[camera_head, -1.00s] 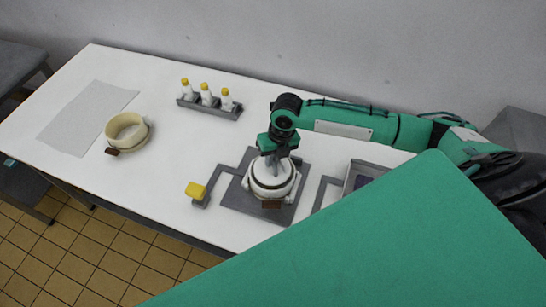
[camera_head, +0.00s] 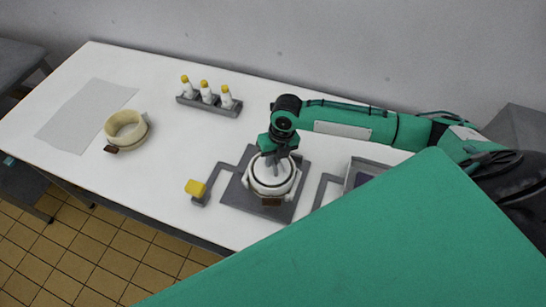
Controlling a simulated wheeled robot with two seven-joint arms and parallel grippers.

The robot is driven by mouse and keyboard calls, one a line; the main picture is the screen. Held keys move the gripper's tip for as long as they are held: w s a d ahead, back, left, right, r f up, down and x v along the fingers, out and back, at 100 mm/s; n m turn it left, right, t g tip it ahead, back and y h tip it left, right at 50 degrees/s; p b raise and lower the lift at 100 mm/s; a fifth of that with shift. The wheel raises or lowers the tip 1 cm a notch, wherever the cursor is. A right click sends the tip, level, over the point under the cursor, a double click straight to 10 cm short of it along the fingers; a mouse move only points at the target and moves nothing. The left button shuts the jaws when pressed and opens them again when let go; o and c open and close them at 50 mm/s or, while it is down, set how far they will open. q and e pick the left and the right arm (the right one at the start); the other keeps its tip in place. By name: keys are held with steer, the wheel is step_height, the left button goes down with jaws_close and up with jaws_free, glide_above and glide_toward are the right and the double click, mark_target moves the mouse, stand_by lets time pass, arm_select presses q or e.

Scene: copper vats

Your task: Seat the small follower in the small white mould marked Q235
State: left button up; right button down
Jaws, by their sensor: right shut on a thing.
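The small white mould (camera_head: 258,189) stands upright on a dark grey plate (camera_head: 237,196) near the table's front edge. A brown tag (camera_head: 271,201) is on its front; its marking is too small to read. My right gripper (camera_head: 273,168) points down into the mould's open top and is shut on the small follower (camera_head: 264,174), a pale disc that shows within the dark inner ring. The gripper partly covers the follower, so I cannot tell how deep or how level it sits. My left gripper is not in view.
A larger cream mould (camera_head: 126,142) with a brown tag stands at the left beside a grey sheet (camera_head: 80,115). A rack (camera_head: 221,108) holds yellow-capped bottles at the back. A grey tray (camera_head: 363,166) is at right.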

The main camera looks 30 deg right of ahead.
steer(key=shift+f, duration=0.45)
stand_by(0.3)
steer(key=c, duration=1.4)
jaws_free()
steer(key=shift+d+r+b, duration=0.1)
steer(key=shift+r+b, duration=0.3)
steer(key=shift+r, duration=0.1)
steer(key=shift+s+d+r+b, duration=0.1)
steer(key=shift+d+r+b, duration=0.35)
steer(key=shift+r, duration=1.65)
steer(key=shift+d+r+b, duration=0.4)
steer(key=shift+r+b, duration=0.1)
steer(key=shift+r, duration=1.6)
steer(key=shift+s+d+r+b, duration=0.1)
steer(key=shift+d+r+b, duration=0.35)
steer(key=shift+r, duration=1.65)
